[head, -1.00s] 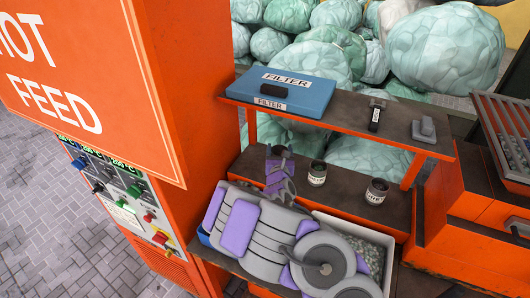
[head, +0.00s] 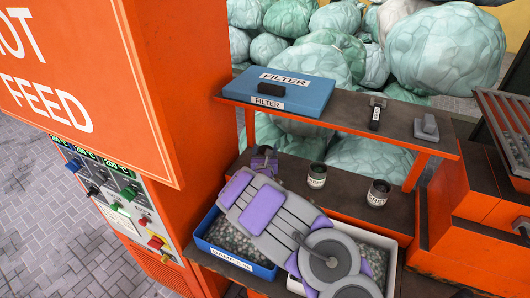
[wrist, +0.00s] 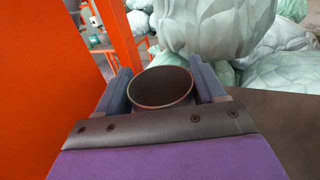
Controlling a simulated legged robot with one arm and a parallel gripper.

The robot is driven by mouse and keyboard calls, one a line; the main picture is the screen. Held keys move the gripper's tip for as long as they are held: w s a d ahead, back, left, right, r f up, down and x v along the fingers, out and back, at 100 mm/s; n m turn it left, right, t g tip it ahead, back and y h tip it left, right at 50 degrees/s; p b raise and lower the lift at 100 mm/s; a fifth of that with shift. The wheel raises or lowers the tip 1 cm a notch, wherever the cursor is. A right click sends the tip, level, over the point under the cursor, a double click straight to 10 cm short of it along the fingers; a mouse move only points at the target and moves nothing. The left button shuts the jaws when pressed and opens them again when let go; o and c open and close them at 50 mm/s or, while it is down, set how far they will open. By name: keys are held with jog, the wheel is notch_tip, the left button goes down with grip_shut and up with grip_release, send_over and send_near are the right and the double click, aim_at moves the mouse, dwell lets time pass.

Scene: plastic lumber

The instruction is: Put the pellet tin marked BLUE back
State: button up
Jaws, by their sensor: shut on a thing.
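My gripper (wrist: 163,76) is shut on a dark round tin (wrist: 162,90), one finger on each side of it. The tin's open top faces the wrist camera; its label is hidden, so I cannot read BLUE on it. In the head view my gripper (head: 264,158) is at the left end of the lower dark shelf (head: 345,188), beside the orange machine. I cannot tell whether the tin touches the shelf. Two other dark tins with white labels, a middle tin (head: 317,175) and a right tin (head: 378,192), stand upright on that shelf; their words are too small to read surely.
An upper shelf (head: 350,122) above holds a blue FILTER box (head: 310,92) and small tools. The orange HOT FEED machine (head: 180,130) closes off the left. A blue bin (head: 210,250) and a white bin (head: 392,255) of pellets stand in front, partly under my arm.

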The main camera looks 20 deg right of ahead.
jog(key=shift+a, duration=0.5)
jog(key=o, duration=0.8)
jog(key=shift+a, duration=0.25)
jog(key=shift+o, duration=1.3)
jog(key=shift+d, duration=0.55)
jog(key=p+v, duration=0.3)
jog(key=v, duration=0.9)
jog(key=shift+a, duration=0.25)
